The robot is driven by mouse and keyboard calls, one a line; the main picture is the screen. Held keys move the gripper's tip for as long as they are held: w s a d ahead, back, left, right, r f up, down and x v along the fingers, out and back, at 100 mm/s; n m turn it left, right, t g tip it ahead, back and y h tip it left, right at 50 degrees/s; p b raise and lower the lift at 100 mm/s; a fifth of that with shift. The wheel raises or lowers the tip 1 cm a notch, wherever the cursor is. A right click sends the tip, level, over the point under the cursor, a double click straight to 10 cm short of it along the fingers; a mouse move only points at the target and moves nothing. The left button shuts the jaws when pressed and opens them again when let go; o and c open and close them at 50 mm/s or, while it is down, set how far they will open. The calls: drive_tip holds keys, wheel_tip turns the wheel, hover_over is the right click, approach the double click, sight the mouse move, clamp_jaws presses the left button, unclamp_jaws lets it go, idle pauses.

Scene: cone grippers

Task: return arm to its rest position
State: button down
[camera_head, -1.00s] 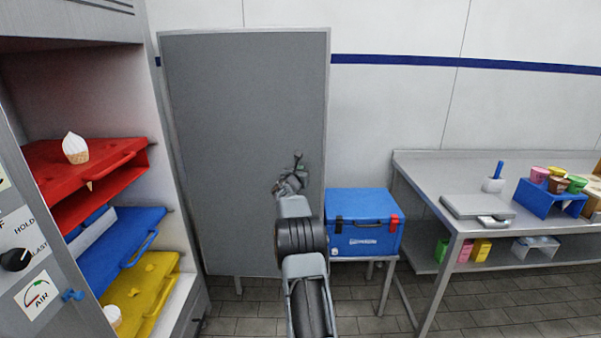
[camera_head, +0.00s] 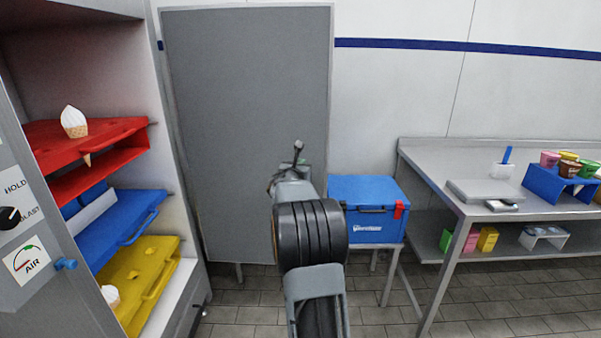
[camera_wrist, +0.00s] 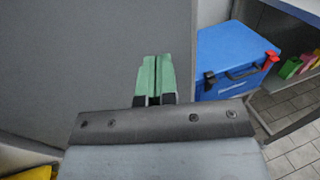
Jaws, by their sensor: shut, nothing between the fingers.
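My arm reaches up and forward in the middle of the head view, in front of a grey panel (camera_head: 245,120). The gripper's fingers are largely hidden behind the arm's links there. In the wrist view my gripper (camera_wrist: 153,78) shows green fingers pressed together with nothing between them. It points toward the grey panel and is clear of the blue cooler box (camera_wrist: 232,62), which lies to its right.
At left, a cabinet holds a red tray (camera_head: 50,150) with a white-topped cone (camera_head: 73,122), a blue tray (camera_head: 130,215) and a yellow tray (camera_head: 150,270). The blue box (camera_head: 368,190) stands on a small stand. A steel table (camera_head: 440,160) with tubs is at right. Floor (camera_head: 520,300) is open in front.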

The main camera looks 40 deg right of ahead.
drive_tip(key=shift+v, duration=0.95)
drive_tip(key=shift+s+d, duration=0.1)
drive_tip(key=shift+s, duration=0.1)
drive_tip(key=s+a+f+m+g+y, duration=0.1)
drive_tip(key=s+f+m+g+y, duration=0.1)
drive_tip(key=s+f+m+g, duration=0.7)
drive_tip(key=s+a+m+t+y+p, duration=0.1)
drive_tip(key=s+a+m+y+p, duration=0.2)
drive_tip(key=a+m, duration=0.45)
drive_tip(key=s+a+r+m+t+y+p, duration=0.1)
drive_tip(key=s+a+r+m+y+p, duration=0.1)
drive_tip(key=a, duration=0.8)
drive_tip(key=s+a+r+m+y+p, duration=0.3)
drive_tip(key=s+a+r+y+p, duration=0.1)
drive_tip(key=a, duration=0.7)
drive_tip(key=s+a+r+m+t+y+p, duration=0.1)
drive_tip(key=s+a+r+m+y+p, duration=0.1)
drive_tip(key=a, duration=0.9)
drive_tip(key=s+r+y+p, duration=0.1)
drive_tip(key=s+y+p, duration=0.1)
drive_tip(key=s, duration=0.1)
drive_tip(key=shift+s+r+t+y, duration=0.25)
drive_tip(key=shift+r+t+y, duration=0.05)
drive_tip(key=shift+y, duration=0.1)
